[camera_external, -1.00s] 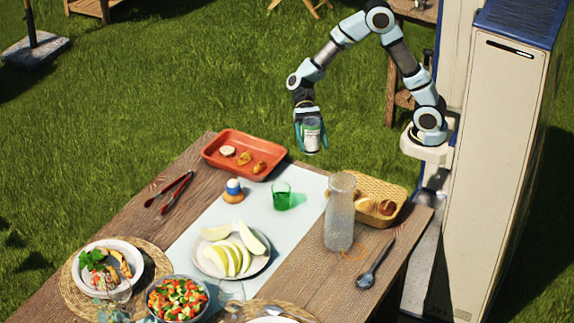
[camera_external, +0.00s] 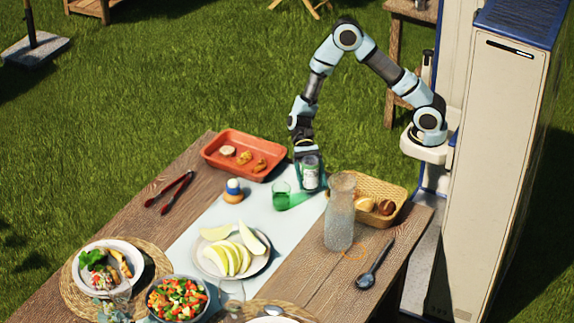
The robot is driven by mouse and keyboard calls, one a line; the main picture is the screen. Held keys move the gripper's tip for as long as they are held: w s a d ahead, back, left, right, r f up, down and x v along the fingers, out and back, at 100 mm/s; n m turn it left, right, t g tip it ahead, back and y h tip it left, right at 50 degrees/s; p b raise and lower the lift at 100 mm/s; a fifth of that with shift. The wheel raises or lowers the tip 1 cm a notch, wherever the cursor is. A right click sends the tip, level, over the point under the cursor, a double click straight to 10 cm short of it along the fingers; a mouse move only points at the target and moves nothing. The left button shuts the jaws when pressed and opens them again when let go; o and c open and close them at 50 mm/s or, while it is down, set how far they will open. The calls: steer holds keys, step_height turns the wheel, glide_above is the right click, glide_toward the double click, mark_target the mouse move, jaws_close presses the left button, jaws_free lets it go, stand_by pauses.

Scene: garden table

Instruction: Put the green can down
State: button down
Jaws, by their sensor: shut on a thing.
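The can is at the far end of the table's pale runner (camera_external: 200,245), between the green glass and the bread basket. I cannot tell whether its bottom touches the runner.
A green glass (camera_external: 280,194) stands close to the left of the can. A bread basket (camera_external: 398,195) and a tall glass carafe (camera_external: 340,215) are to the right. An orange-red tray (camera_external: 217,160) lies to the left. An egg cup (camera_external: 233,195) stands on the runner.

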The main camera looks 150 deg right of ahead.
steer(key=shift+f, duration=0.5)
steer(key=shift+f, duration=0.15)
jaws_free()
steer(key=shift+r, duration=0.2)
steer(key=v, duration=1.2)
steer(key=shift+b, duration=0.4)
